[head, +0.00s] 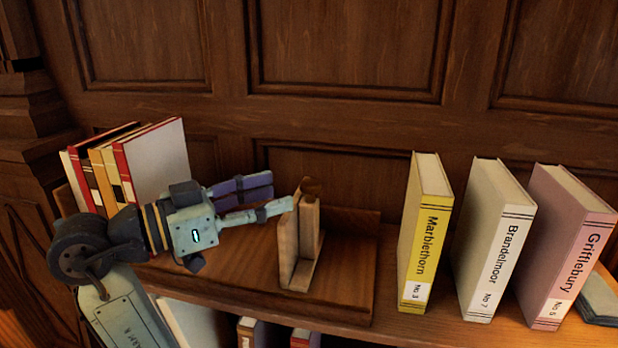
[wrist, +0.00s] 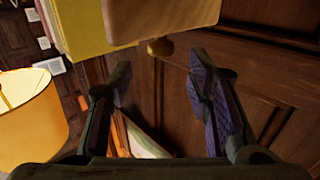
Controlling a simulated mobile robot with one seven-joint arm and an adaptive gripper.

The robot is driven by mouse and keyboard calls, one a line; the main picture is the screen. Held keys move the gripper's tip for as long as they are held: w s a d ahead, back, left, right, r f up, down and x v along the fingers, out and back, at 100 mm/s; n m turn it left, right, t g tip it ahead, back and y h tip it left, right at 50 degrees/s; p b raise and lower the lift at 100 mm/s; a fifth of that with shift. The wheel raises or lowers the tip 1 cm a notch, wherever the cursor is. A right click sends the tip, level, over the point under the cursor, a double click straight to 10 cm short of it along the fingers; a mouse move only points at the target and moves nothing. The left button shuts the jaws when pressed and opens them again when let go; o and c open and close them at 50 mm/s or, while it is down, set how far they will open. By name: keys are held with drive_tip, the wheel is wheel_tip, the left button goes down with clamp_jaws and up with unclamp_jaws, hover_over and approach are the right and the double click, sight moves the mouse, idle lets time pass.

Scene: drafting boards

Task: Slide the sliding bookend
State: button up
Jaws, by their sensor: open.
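A gap separates the bookend from that book. My gripper (head: 281,193) reaches in from the left, its fingertips close to the top of the bookend. In the wrist view, my gripper (wrist: 160,70) is open, with nothing between its fingers. The bookend's wooden panel (wrist: 165,15) is ahead at the top, with a small round knob (wrist: 160,47) just beyond the fingertips, roughly centred between them. I cannot tell whether anything touches.
The Brandelmoor book (head: 490,240) and Grifflebury book (head: 565,245) stand upright at the right. Several books (head: 130,165) lean at the left behind my arm. Wood panelling (head: 345,50) closes the back. More books (head: 200,325) sit below. A yellow lampshade (wrist: 30,115) shows in the wrist view.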

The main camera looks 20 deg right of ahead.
sight(302, 186)
drive_tip(key=d, duration=0.2)
drive_tip(key=w+d+p, duration=0.1)
drive_tip(key=d, duration=0.2)
drive_tip(key=d+p, duration=0.1)
drive_tip(key=d, duration=0.1)
drive_tip(key=shift+w+d, duration=0.3)
drive_tip(key=shift+d, duration=0.1)
clamp_jaws()
idle(0.4)
